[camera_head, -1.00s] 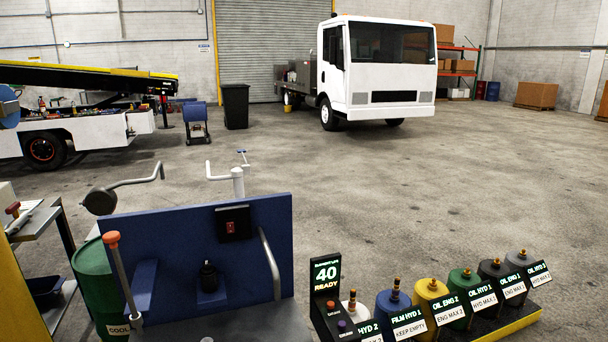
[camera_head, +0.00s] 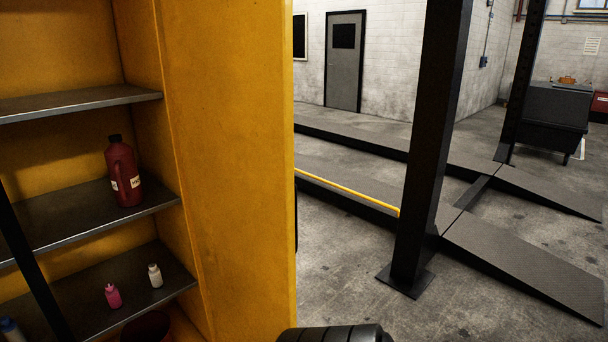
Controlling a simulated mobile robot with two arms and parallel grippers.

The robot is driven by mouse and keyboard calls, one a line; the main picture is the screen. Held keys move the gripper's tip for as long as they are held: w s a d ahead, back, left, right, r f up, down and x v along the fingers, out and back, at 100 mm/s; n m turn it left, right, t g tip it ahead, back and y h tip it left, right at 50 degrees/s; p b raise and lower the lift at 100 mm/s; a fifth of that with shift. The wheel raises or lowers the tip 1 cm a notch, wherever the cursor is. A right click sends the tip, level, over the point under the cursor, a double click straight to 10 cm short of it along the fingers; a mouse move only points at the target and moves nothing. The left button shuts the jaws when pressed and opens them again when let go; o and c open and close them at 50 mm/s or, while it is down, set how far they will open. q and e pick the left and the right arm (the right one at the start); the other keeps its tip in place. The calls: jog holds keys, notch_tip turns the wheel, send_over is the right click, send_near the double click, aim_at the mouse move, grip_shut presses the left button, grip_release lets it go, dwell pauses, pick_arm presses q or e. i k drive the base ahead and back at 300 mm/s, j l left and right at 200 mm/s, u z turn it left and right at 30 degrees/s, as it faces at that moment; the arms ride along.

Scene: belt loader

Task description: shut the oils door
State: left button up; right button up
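A yellow cabinet (camera_head: 228,160) stands close on the left with its shelves exposed. No door covers the visible part of its front. I cannot tell whether the broad yellow panel is its side wall or an opened door. A dark red jug (camera_head: 123,172) with a black cap stands on the middle shelf (camera_head: 60,220). A small pink bottle (camera_head: 113,296) and a small white bottle (camera_head: 155,276) stand on the lower shelf. Neither of my grippers shows in this view.
A dark slanting bar (camera_head: 30,270) crosses the cabinet's left part. A dark rounded object (camera_head: 336,334) shows at the bottom edge. A black post (camera_head: 428,150) and low ramps (camera_head: 530,255) stand to the right. A grey door (camera_head: 345,62) is in the back wall.

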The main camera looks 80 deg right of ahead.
aim_at(231, 62)
jog(key=k+l+z, duration=0.1)
jog(key=l, duration=0.35)
jog(key=k+l+z, duration=0.15)
jog(key=l, duration=0.3)
jog(key=k+l+z, duration=0.1)
jog(key=l, duration=0.35)
jog(key=k+l+z, duration=0.15)
jog(key=l, duration=0.3)
jog(key=k+l+z, duration=0.1)
jog(key=l, duration=0.4)
